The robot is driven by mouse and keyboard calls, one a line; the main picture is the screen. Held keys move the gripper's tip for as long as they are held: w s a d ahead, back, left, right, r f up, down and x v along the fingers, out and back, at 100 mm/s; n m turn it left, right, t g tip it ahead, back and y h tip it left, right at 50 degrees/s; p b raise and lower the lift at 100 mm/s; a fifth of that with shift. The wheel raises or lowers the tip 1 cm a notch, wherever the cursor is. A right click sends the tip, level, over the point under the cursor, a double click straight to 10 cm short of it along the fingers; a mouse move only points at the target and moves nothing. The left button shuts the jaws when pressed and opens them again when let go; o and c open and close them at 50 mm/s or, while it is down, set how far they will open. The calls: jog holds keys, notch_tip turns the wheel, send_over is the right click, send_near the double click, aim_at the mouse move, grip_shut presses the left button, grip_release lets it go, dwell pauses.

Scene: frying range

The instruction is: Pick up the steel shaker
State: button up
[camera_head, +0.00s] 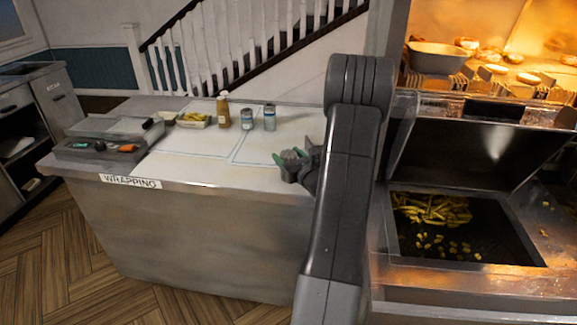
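Two small grey metallic cylinders with pale blue labels stand upright side by side on the wrapping counter (187,166): a left shaker (247,118) and a right shaker (270,117). They look alike, and I cannot tell which one is the steel shaker. My gripper (289,158) is low over the counter's right part, nearer the front edge than both shakers and apart from them. A bit of green shows at its tip. My arm partly hides it, and I cannot tell whether its fingers are open or shut.
A yellow-brown sauce bottle (223,110) stands just left of the shakers, with a tray of chips (193,120) further left. A grey bin (92,148) sits at the counter's left end. The counter's middle is clear. A chip scuttle (470,242) is at right.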

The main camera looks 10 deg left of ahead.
jog(key=c, duration=0.6)
notch_tip(320, 180, up, 10)
jog(key=shift+r+b, duration=0.1)
jog(key=shift+b, duration=0.35)
